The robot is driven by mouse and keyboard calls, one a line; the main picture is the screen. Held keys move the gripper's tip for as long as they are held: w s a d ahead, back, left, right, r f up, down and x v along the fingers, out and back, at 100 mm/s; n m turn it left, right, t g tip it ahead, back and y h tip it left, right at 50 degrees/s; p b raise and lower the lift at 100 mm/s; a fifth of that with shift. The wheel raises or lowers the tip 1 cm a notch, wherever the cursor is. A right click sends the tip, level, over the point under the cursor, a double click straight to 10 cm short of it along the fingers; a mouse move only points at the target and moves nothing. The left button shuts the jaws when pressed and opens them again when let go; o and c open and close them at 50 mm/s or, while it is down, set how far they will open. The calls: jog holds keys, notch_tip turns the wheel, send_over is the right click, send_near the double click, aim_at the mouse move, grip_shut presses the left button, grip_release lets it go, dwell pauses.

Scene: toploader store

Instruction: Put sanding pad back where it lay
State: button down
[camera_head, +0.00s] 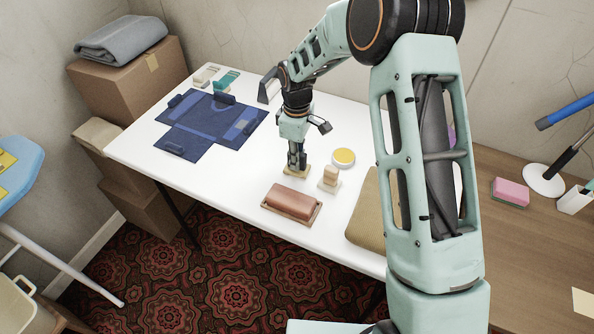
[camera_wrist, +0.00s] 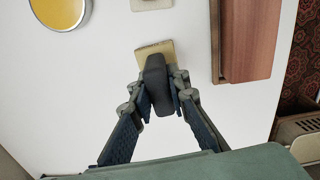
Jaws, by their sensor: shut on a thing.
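The sanding pad (camera_head: 299,172) has a flat tan base, and in the wrist view (camera_wrist: 166,47) it shows a dark, rounded handle on top. My gripper (camera_head: 297,160) points down and is shut on this handle; its fingers press on both sides of it in the wrist view (camera_wrist: 160,100). The pad is upright with its base at or just above the white table (camera_head: 225,180); I cannot tell whether it touches. The gripper hides part of the pad in the head view.
A reddish-brown block on a wooden tray (camera_head: 266,206) lies just in front. A beige block with a grip (camera_head: 331,177) and a round yellow tin (camera_head: 343,157) stand to the right. A tan board (camera_head: 368,220) lies farther right.

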jog(key=shift+f, duration=0.3)
dwell(0.4)
jog(key=c, duration=1.5)
grip_release()
jog(key=shift+o, duration=0.2)
jog(key=shift+r, duration=0.1)
notch_tip(320, 180, up, 12)
jog(key=p, duration=0.6)
jog(key=shift+p, duration=0.4)
